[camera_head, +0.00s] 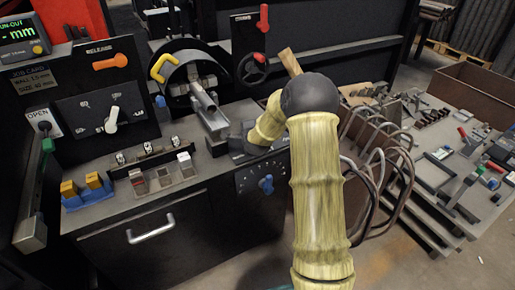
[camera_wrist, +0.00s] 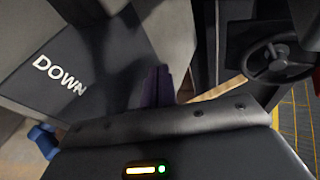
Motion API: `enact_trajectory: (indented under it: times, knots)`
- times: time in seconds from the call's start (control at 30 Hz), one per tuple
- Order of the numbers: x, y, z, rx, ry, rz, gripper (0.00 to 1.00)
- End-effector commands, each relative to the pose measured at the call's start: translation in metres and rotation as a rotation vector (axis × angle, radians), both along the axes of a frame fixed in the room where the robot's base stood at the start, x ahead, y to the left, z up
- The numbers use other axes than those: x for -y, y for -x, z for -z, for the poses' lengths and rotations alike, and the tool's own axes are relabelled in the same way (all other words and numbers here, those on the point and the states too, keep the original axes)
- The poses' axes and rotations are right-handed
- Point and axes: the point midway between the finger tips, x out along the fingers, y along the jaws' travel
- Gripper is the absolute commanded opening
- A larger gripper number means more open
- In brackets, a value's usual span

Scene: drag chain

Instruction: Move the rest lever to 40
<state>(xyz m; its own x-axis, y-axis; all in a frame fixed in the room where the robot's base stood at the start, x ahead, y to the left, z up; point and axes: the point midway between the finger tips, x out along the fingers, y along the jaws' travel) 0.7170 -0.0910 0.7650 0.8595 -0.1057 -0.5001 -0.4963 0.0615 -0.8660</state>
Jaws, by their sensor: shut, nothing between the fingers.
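A white lever (camera_head: 111,120) sits on a dark panel (camera_head: 75,125) with small markings at the left in the head view. I cannot tell for certain that it is the rest lever; the markings are too small to read. A job card sign (camera_head: 38,80) above it reads wall 1.5 mm, size 40 mm. In the wrist view my gripper (camera_wrist: 163,86) is shut and empty, its dark fingers over a grey surface marked DOWN (camera_wrist: 60,75). In the head view my arm hides most of the gripper, which is well to the right of the white lever.
A wooden handle (camera_head: 289,62) and a handwheel (camera_head: 254,68) stand behind my arm. An orange handle (camera_head: 110,62) is above the white lever. Curved hoses (camera_head: 375,150) are on the right.

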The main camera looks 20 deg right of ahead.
Motion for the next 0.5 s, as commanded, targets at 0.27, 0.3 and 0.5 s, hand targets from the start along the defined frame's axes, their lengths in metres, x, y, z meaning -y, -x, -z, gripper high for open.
enact_trajectory:
  times: [0.27,0.3,0.5]
  knots:
    - [0.0034,-0.0054,0.0003,0.0,0.0,0.0,0.0]
    - [0.0037,-0.0057,0.0003,0.0,0.0,0.0,0.0]
    - [0.0043,-0.0059,0.0001,0.0,0.0,0.0,0.0]
